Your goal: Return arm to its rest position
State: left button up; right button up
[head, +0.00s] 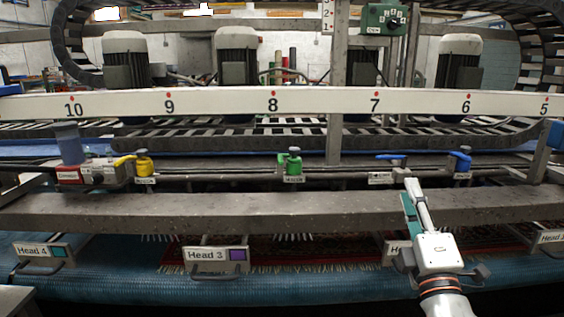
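My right arm comes in from the bottom right, and its white and grey gripper (412,195) points up and away over the grey metal beam (250,212). A teal-green surface shows along its left side. Its fingers overlap in this view, so I cannot tell whether they are open or shut. I see nothing held in it. Its tips appear just below a blue lever valve (391,157), apart from it in the picture. My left gripper is out of view.
A pipe row carries a yellow valve (143,163), a green valve (291,162) and another blue valve (461,160). A numbered white rail (220,102) crosses above. Plates marked Head 3 (208,254) and Head 4 (40,249) hang below the beam, over a patterned rug (320,250).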

jog(key=s+d+f+m+g+h, duration=0.1)
jog(key=s+d+f+m+g, duration=0.15)
jog(key=f, duration=0.45)
jog(key=s+d+f+m+g+h, duration=0.1)
jog(key=s+d+f+m+g, duration=0.15)
jog(key=f, duration=0.55)
jog(key=s+d+f+m+g+h, duration=0.2)
jog(key=s+f+m+g, duration=0.1)
jog(key=f, duration=0.4)
jog(key=s+d+f+m+g+y, duration=0.1)
jog(key=s+d+f+m+g, duration=0.2)
jog(key=s+f+g, duration=1)
jog(key=s+a+f+m+t+y, duration=0.3)
jog(key=a+f+t+y, duration=0.4)
jog(key=a+f, duration=0.9)
jog(key=shift+f+t, duration=0.6)
jog(key=shift+t, duration=0.3)
